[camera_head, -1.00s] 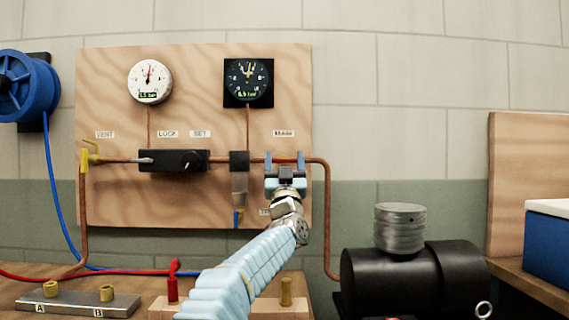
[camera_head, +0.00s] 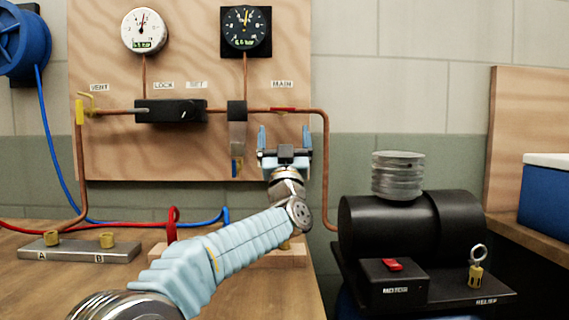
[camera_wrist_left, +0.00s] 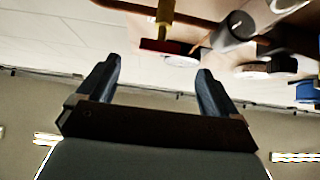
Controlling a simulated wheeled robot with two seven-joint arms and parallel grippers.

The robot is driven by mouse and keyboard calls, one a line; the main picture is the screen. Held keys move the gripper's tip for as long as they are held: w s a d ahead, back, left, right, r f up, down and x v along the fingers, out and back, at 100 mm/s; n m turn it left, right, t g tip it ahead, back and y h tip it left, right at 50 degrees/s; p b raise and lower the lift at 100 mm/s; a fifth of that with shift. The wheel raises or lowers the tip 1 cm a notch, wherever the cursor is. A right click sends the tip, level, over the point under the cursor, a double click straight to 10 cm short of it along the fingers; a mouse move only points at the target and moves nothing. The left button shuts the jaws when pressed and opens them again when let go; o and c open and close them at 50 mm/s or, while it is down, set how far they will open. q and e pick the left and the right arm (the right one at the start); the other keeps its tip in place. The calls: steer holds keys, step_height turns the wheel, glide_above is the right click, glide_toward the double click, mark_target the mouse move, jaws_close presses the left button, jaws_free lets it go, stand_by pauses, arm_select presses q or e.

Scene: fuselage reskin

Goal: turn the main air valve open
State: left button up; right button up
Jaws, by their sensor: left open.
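The main air valve (camera_head: 283,109) shows as a red handle on the copper pipe below the MAIN label (camera_head: 283,84). The handle lies roughly level, along the pipe. My left gripper (camera_head: 284,134) is open, with its two blue fingers pointing up just below the handle and nothing between them. In the left wrist view, the red handle (camera_wrist_left: 155,46) with its yellow stem shows beyond the open fingertips of my left gripper (camera_wrist_left: 155,70), apart from them. My right gripper is not in view.
A wooden panel (camera_head: 190,60) carries a white gauge (camera_head: 144,30), a dark gauge (camera_head: 246,28) and a black LOCK/SET block (camera_head: 170,111). The yellow VENT valve (camera_head: 80,110) is at left. A black compressor (camera_head: 400,228) with a MOTOR switch box (camera_head: 395,280) stands at right.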

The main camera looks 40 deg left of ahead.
arm_select(q)
steer(key=b+v, duration=0.1)
steer(key=v, duration=0.3)
steer(key=shift+s+d+f, duration=0.15)
steer(key=shift+s+f, duration=0.05)
steer(key=shift+d, duration=0.1)
